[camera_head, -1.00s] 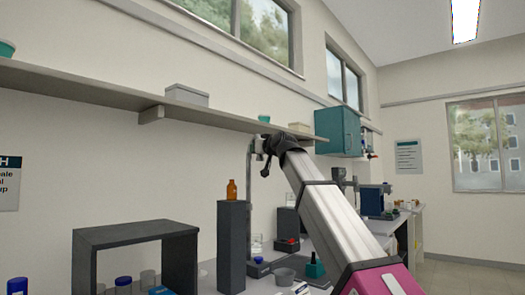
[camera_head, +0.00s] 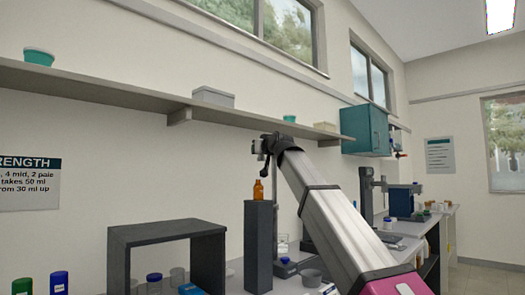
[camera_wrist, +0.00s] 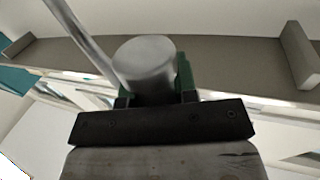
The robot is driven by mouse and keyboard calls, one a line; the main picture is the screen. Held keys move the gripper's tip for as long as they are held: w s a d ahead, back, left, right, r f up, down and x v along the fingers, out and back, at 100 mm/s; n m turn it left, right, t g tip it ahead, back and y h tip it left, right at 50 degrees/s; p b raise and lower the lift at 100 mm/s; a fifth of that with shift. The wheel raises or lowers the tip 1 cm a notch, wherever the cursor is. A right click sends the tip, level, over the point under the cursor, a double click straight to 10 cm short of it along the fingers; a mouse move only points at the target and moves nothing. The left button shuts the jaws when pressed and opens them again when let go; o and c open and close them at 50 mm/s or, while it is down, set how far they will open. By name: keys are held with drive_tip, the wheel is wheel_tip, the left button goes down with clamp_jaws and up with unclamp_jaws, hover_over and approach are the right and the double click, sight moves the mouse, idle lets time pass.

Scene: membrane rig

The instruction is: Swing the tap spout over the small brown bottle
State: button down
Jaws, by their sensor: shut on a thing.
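The small brown bottle (camera_head: 258,190) stands upright on top of a tall dark pillar (camera_head: 258,245) in the head view. My gripper (camera_head: 262,148) is above the bottle, in front of the shelf edge. In the wrist view my gripper (camera_wrist: 155,98) is shut on a grey metal cylinder at the end of a shiny tube, which looks like the tap spout (camera_wrist: 143,65). The tube runs up and left out of that view. The jaws hide part of the spout. I cannot tell whether the spout end lies exactly over the bottle. The bottle does not show in the wrist view.
A long wall shelf (camera_head: 100,85) carries a box and small bowls above. A dark open-fronted stand (camera_head: 165,235) is left of the pillar. A teal cabinet (camera_head: 366,128) hangs behind.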

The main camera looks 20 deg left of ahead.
drive_tip(key=shift+w, duration=0.1)
idle(0.3)
drive_tip(key=c, duration=0.9)
unclamp_jaws()
drive_tip(key=v, duration=1)
drive_tip(key=shift+s+d, duration=0.2)
drive_tip(key=shift+s, duration=0.1)
drive_tip(key=shift+s+d, duration=0.1)
